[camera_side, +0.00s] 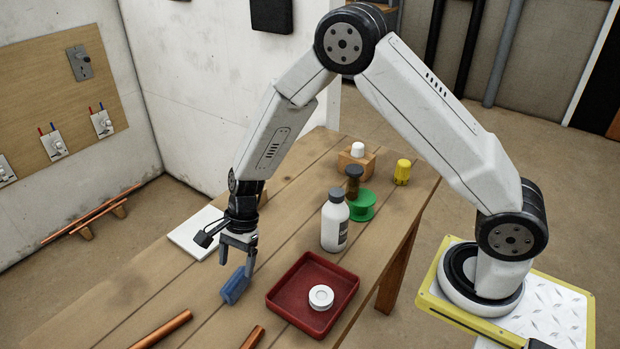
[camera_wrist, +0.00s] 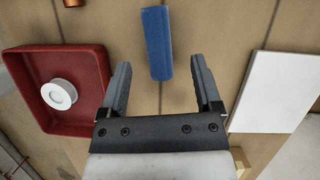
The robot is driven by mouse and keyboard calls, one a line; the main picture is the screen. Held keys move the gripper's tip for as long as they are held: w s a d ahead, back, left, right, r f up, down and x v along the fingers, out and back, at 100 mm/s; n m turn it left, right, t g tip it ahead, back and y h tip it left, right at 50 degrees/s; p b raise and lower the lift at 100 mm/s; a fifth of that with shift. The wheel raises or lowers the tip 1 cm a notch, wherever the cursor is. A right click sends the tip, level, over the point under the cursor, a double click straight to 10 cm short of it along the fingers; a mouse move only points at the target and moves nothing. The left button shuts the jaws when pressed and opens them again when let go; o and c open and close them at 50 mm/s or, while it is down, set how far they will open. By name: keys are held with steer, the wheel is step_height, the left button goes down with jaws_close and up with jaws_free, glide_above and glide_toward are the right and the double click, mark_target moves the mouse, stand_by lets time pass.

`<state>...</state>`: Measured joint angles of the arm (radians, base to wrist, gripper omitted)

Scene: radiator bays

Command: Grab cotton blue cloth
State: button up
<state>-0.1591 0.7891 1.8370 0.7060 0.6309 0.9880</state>
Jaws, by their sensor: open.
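The blue cloth (camera_side: 235,285) looks like a small folded or rolled bundle and lies on the wooden table, left of the red tray. In the wrist view the cloth (camera_wrist: 157,43) is at the top middle, ahead of the fingertips and roughly in line with the gap between them. My gripper (camera_side: 237,257) is open, pointing down, just above and beside the cloth in the side view. In the wrist view my gripper (camera_wrist: 160,82) has its two fingers spread with nothing between them. I cannot tell from the side view whether a finger touches the cloth.
A red tray (camera_side: 275,299) holding a white roll (camera_side: 321,297) stands close to the right. A white bottle (camera_side: 334,223), a green spool (camera_side: 362,206) and a yellow object (camera_side: 402,172) stand farther back. A white board (camera_side: 190,240) lies behind. Copper pipes (camera_side: 163,329) lie in front.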

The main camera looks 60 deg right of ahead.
mark_target(234, 279)
steer(key=shift+x, duration=2.55)
steer(key=shift+a, duration=0.15)
steer(key=shift+r, duration=0.1)
jaws_close()
